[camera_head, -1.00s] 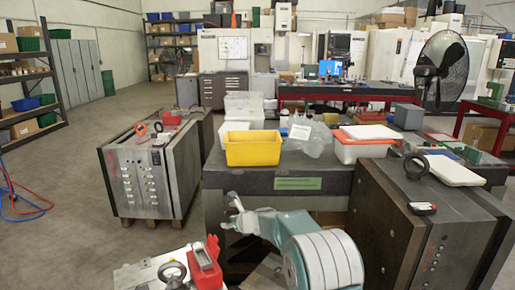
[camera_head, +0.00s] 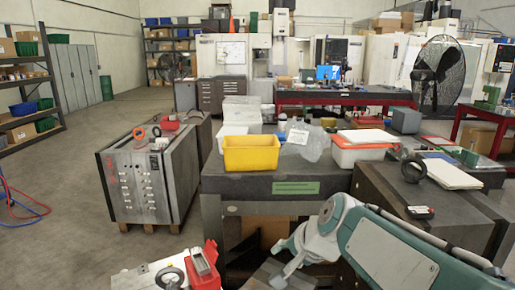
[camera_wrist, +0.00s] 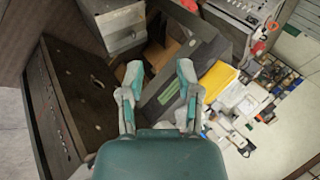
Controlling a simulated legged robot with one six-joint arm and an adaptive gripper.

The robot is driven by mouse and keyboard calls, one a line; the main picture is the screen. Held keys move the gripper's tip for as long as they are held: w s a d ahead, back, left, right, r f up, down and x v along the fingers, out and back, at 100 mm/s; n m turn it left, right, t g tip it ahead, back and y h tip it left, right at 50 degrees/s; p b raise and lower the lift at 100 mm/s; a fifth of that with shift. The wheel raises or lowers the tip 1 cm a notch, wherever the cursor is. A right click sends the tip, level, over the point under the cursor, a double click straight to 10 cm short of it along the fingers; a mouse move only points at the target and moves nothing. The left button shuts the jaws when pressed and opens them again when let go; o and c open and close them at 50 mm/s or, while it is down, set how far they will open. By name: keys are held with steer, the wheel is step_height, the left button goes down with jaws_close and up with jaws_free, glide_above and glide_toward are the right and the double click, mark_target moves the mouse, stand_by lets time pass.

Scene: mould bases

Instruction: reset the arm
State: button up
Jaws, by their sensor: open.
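My teal and white arm reaches in from the lower right of the head view. My gripper (camera_head: 284,262) is at its end, low in front of the dark workbench (camera_head: 240,184), tilted down to the left. In the wrist view, its two fingers are spread apart with nothing between them (camera_wrist: 159,72). My gripper is open and empty, apart from the bench and the mould bases. The wrist view is rolled, so the bench and the yellow bin (camera_wrist: 217,80) appear slanted beyond the fingers.
A yellow bin (camera_head: 251,153) and a red-rimmed white box (camera_head: 364,152) stand on the bench. A metal mould base (camera_head: 150,180) is at left. A dark one (camera_head: 430,206) is at right, behind my arm. Open floor is at left.

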steer(key=s+d+f+n+h, duration=0.2)
steer(key=s+d, duration=0.3)
steer(key=s, duration=0.3)
steer(key=s+d+f+n+h, duration=0.2)
steer(key=s+d+n, duration=0.2)
steer(key=s, duration=0.5)
steer(key=shift+s+d+n+h, duration=0.3)
steer(key=shift+d+n, duration=0.1)
steer(key=shift+n, duration=0.1)
steer(key=shift+w+a, duration=0.1)
steer(key=shift+a, duration=0.05)
